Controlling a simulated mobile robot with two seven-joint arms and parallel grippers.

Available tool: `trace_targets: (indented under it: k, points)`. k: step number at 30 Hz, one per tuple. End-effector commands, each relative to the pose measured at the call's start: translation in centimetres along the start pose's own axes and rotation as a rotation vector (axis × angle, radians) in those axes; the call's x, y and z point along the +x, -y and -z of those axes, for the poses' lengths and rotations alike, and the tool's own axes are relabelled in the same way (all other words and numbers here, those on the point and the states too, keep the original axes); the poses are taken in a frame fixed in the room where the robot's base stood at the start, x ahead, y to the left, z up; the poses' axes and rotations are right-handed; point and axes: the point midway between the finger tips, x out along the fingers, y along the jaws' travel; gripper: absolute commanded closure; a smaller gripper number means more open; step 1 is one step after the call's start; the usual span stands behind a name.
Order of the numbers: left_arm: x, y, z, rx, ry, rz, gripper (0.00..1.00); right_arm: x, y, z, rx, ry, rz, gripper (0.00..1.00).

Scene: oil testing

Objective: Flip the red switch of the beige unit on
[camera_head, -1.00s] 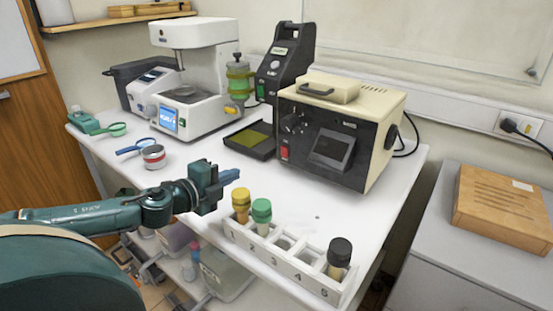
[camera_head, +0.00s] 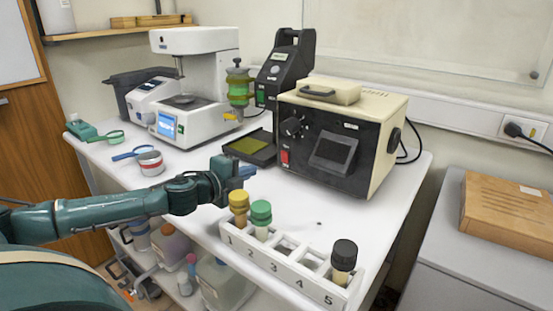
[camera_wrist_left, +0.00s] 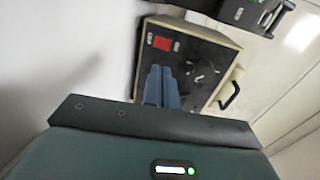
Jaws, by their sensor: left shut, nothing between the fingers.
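The beige unit (camera_head: 345,135) stands on the white table, with a dark front panel. Its red switch (camera_head: 285,157) is at the lower left of that panel in the head view. In the left wrist view the red switch (camera_wrist_left: 162,43) shows on the panel, just beyond the blue fingertips. My left gripper (camera_head: 247,172) is shut and empty, in front of and a little left of the switch, apart from it. In the left wrist view its fingers (camera_wrist_left: 162,86) lie side by side and point at the panel. My right gripper is not in view.
A white rack (camera_head: 290,262) with capped tubes stands at the table's front edge, close to my left gripper. A dark tray (camera_head: 250,147) lies left of the beige unit. A red and white tin (camera_head: 150,163) and a white instrument (camera_head: 195,80) stand further left.

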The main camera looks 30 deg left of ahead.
Motion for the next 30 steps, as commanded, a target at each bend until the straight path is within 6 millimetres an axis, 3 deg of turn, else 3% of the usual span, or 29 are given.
trace_targets:
  k: [21, 30]
  points:
    - [9.7, 1.2, 0.4, 0.003, -0.005, 0.004, 1.0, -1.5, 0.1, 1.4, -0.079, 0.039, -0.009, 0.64]
    - [11.4, 1.5, 0.3, 0.004, -0.005, 0.001, 1.0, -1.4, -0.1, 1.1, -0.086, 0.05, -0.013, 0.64]
